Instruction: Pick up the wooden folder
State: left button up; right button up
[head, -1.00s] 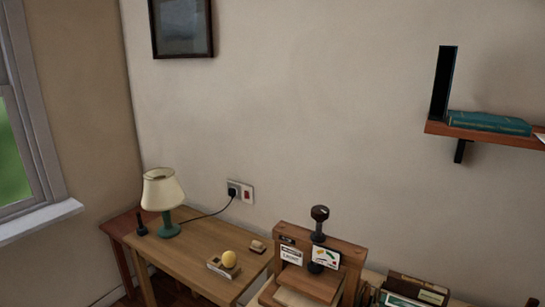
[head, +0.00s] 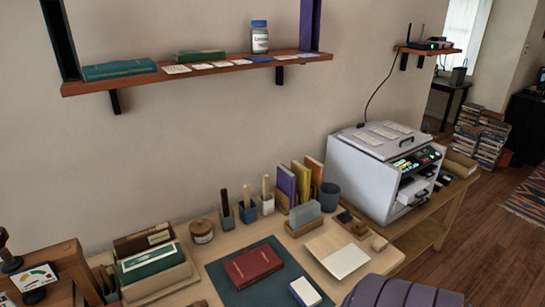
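I cannot tell for sure which thing is the wooden folder. Several slim upright tools stand in small cups at the back of the workbench: a dark one (head: 225,200) at left, a pale wooden one (head: 247,196) in a dark blue cup (head: 249,213), and another pale wooden one (head: 265,187) in a white-fronted cup (head: 267,206). The wooden ones may include the folder. Neither of my grippers is in view.
The workbench (head: 205,250) holds a dark mat (head: 235,282) with a red book (head: 252,266), a box of green books (head: 150,258), upright coloured books (head: 302,182) and a white machine (head: 384,172). A wall shelf (head: 200,71) hangs above.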

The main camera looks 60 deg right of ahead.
aim_at(246, 186)
jog(key=z, duration=1.55)
